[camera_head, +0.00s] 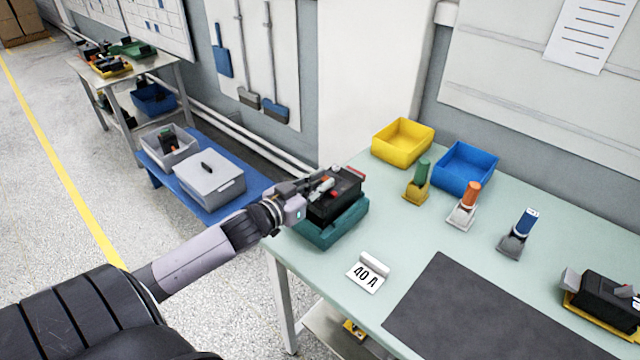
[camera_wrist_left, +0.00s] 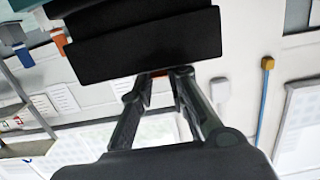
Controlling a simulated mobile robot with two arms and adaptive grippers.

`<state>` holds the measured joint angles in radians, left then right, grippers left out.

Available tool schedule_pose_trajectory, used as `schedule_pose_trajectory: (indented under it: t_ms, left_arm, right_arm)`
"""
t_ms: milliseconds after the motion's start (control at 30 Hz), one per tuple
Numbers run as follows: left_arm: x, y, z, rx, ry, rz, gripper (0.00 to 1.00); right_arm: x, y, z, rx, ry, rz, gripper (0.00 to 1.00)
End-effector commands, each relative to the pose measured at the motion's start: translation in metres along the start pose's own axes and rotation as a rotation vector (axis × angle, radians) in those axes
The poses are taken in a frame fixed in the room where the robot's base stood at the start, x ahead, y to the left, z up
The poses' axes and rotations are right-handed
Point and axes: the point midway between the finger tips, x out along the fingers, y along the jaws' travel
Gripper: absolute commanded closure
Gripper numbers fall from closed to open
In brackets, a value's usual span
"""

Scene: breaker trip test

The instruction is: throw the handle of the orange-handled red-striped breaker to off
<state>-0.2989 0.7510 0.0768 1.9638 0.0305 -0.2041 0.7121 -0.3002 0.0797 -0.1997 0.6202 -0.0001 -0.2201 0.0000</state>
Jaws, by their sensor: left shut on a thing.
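A black breaker (camera_head: 338,204) with a red stripe near its top back edge sits on a teal base (camera_head: 332,230) at the table's left corner. In the left wrist view its dark body (camera_wrist_left: 145,45) fills the top of the picture. My left gripper (camera_head: 326,187) reaches it from the left, over its top. In the left wrist view the fingers (camera_wrist_left: 160,74) converge at the breaker's edge, with a sliver of the orange handle (camera_wrist_left: 161,72) between the tips. They are shut on the handle, which is mostly hidden. My right gripper is not in view.
A "40 A" card (camera_head: 367,277) lies in front of the breaker, near a dark mat (camera_head: 475,315). Another black breaker on a yellow base (camera_head: 608,300) is at the right. Yellow (camera_head: 402,142) and blue (camera_head: 466,168) bins and several coloured-handled stamp-like items stand behind.

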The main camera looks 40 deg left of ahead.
Motion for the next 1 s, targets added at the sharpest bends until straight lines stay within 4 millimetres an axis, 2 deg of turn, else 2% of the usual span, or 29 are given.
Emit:
schedule_pose_trajectory:
  t_ms: [167,200,500,833,1000]
  left_arm:
    - [0.000,0.000,-0.002,0.000,0.004,0.001,1.00]
    - [0.000,0.000,-0.002,0.000,0.004,0.001,0.84]
    - [0.000,0.000,-0.001,0.000,0.001,0.001,0.65]
    - [-0.002,0.000,0.000,-0.001,0.000,0.000,0.65]
    - [-0.016,0.000,0.002,-0.003,-0.003,0.000,0.65]
  right_arm:
    - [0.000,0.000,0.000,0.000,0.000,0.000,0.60]
    - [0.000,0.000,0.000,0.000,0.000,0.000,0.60]
    - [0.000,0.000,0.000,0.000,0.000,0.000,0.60]
    - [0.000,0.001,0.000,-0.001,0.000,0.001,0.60]
    - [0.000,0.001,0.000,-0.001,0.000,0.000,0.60]
